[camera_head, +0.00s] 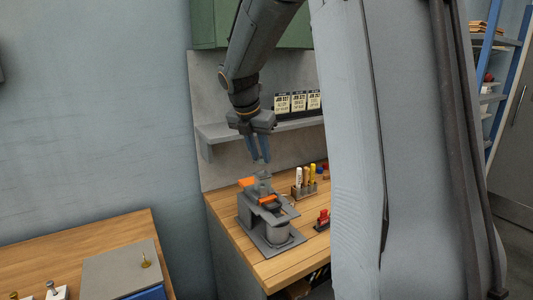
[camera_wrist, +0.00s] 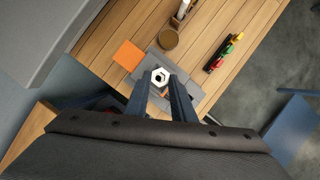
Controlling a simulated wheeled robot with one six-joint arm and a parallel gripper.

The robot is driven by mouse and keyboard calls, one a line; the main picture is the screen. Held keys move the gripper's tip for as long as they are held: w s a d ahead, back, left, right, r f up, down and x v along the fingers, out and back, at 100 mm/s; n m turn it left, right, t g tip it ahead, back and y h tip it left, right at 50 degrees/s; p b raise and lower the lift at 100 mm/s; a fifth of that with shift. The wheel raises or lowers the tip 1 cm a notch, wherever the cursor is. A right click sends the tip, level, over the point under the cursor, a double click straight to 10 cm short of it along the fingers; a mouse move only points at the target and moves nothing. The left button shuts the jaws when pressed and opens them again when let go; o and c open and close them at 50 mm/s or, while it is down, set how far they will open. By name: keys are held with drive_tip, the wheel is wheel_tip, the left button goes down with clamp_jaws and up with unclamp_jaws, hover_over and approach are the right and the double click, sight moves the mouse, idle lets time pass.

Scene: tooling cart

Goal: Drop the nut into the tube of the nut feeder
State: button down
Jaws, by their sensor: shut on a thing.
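My gripper (camera_head: 260,160) points down above the grey nut feeder (camera_head: 278,234) in the head view. Its blue fingers (camera_wrist: 159,82) are shut on the pale hexagonal nut (camera_wrist: 160,76), which shows between the fingertips in the wrist view. The feeder has orange parts and a grey upper part (camera_head: 264,177) just below the fingertips, with a small gap. In the wrist view the feeder (camera_wrist: 146,66) lies behind the nut, with an orange square (camera_wrist: 128,54) to the left. The nut cannot be made out in the head view. The tube's opening is hidden in the wrist view.
The feeder stands on a wooden bench (camera_head: 225,212). A holder with upright tools (camera_head: 304,190) and a red item (camera_head: 323,218) stand to its right. A shelf (camera_head: 222,133) with boxes is behind. A second bench (camera_head: 60,250) is at lower left.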

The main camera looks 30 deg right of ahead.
sight(260, 162)
drive_tip(key=shift+f+b, duration=1.5)
drive_tip(key=shift+b, duration=0.4)
drive_tip(key=shift+f+p, duration=0.25)
drive_tip(key=shift+p, duration=1.25)
idle(0.4)
drive_tip(key=shift+p, duration=0.55)
drive_tip(key=shift+f, duration=0.35)
idle(1.4)
drive_tip(key=shift+p, duration=0.55)
idle(1.1)
drive_tip(key=c, duration=1.9)
unclamp_jaws()
drive_tip(key=shift+c, duration=0.2)
